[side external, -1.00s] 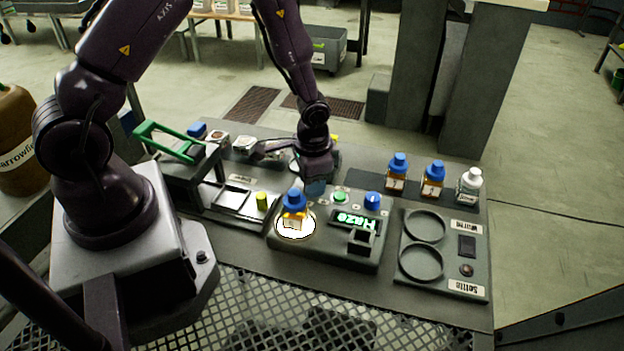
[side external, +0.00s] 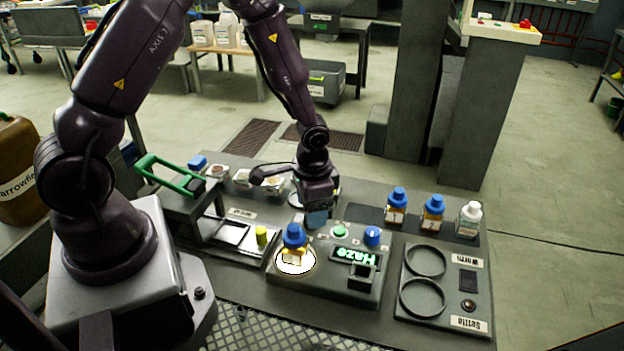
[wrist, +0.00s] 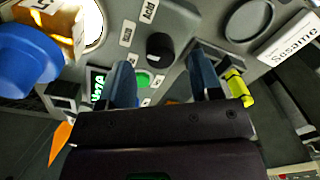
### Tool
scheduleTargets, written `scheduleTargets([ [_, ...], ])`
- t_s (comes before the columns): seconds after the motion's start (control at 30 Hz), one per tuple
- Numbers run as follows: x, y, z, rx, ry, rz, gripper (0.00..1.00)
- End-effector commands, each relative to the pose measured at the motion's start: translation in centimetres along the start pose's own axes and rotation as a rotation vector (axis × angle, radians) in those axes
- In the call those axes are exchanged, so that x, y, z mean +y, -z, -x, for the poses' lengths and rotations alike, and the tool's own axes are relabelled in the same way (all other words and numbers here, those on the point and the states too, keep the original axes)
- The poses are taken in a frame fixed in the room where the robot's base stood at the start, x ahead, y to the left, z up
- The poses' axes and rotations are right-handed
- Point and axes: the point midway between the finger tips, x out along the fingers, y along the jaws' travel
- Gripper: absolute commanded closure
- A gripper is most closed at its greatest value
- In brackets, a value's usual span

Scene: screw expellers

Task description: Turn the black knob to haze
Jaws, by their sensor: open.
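The black knob (wrist: 160,46) shows in the wrist view, on the grey panel just beyond my fingertips, with small labels around it. My gripper (wrist: 160,60) is open, one finger to each side of the knob in the picture; I cannot tell if either touches it. In the side view my gripper (side external: 317,216) is low over the back of the panel and seems to hide the knob. The display (side external: 356,255) reads "Haze" in green. A green button (side external: 340,231) and a blue knob (side external: 372,236) are on the same panel.
A blue-capped bottle (side external: 293,238) stands on a lit round plate, close left of my gripper. Two blue-capped bottles (side external: 397,205) and a white-capped one (side external: 470,220) stand at the right. A panel with two round rings (side external: 424,261) is at the front right.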

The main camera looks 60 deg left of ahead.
Motion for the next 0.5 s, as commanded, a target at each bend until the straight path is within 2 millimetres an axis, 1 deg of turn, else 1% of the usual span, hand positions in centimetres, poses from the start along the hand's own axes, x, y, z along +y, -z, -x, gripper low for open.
scheduleTargets([
  [0.03, -0.1, 0.1, 1.2, 0.007, 0.002, 0.002, 0.42],
  [0.1, -0.1, 0.1, 2.8, 0.006, 0.002, 0.002, 0.42],
  [0.3, -0.1, 0.1, 7.2, 0.005, 0.002, 0.001, 0.42],
  [0.4, -0.1, 0.0, 8.8, 0.003, 0.002, 0.001, 0.42],
  [0.5, 0.0, 0.0, 9.8, 0.001, 0.001, 0.000, 0.42],
])
